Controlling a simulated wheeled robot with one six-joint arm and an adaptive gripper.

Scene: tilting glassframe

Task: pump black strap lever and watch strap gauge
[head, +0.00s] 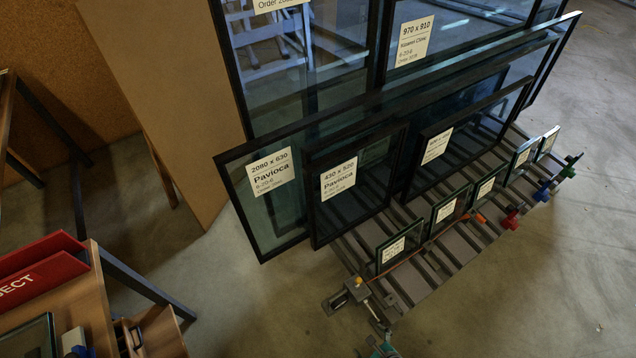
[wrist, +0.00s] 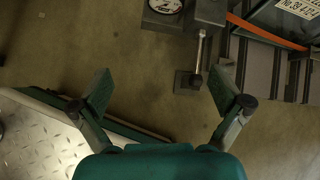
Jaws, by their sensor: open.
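The black strap lever shows in the wrist view as a metal rod with a dark block-like end (wrist: 187,83), reaching down from a grey housing (wrist: 210,11). The round white-faced strap gauge (wrist: 166,5) is left of the housing, cut by the top edge; its reading is too small to tell. My gripper (wrist: 158,92) is open and empty. Its right finger is close to the lever's end in the picture; I cannot tell whether they touch. In the head view, my teal gripper (head: 381,349) is at the bottom edge, just below the lever (head: 374,311).
An orange strap (wrist: 268,33) runs from the housing along the slatted rack (head: 408,276). The rack holds several framed glass panes with labels, small ones in front (head: 398,248). Concrete floor right of the rack is clear.

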